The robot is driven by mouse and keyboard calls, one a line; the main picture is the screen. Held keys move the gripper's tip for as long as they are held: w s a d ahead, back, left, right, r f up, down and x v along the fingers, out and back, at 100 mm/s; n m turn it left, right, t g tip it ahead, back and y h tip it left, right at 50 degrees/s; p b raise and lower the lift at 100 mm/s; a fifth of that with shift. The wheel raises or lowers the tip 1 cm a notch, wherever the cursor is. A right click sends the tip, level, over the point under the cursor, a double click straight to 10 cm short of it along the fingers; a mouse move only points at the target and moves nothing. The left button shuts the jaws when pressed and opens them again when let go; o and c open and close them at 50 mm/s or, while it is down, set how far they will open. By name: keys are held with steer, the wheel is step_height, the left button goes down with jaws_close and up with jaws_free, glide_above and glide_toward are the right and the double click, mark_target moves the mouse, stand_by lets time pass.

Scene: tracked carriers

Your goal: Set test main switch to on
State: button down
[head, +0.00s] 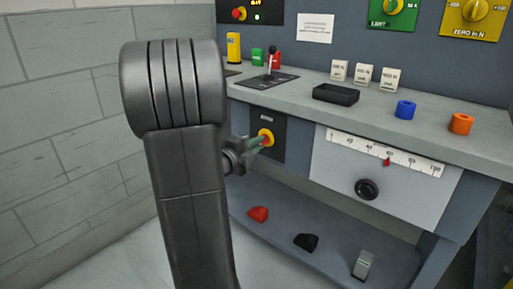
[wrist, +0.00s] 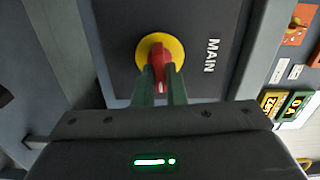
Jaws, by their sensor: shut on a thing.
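The test main switch is a red handle on a yellow round base (head: 266,132), on a dark plate at the left of the bench front. In the wrist view the red handle (wrist: 162,60) sits over the yellow disc, beside the word MAIN. The handle lies roughly along the line of that word, with a pale mark at its lower end. My gripper (head: 256,143) is shut on the handle, with one green finger on each side of it, as the wrist view (wrist: 161,78) also shows. The head view's plate label is too small to read surely.
A second red-and-yellow switch (head: 239,14) is on the back panel. The bench top (head: 430,115) bears a black tray (head: 336,95), a lever on a plate (head: 268,80), and blue (head: 405,109) and orange (head: 461,124) rings. Small pieces lie on the lower shelf (head: 330,238).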

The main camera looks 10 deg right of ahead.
steer(key=shift+m, duration=0.4)
steer(key=shift+f, duration=0.1)
steer(key=c, duration=1.5)
jaws_free()
steer(key=p+v, duration=0.3)
steer(key=v, duration=1.1)
steer(key=shift+d, duration=0.1)
steer(key=b+x, duration=0.3)
steer(key=x, duration=1.1)
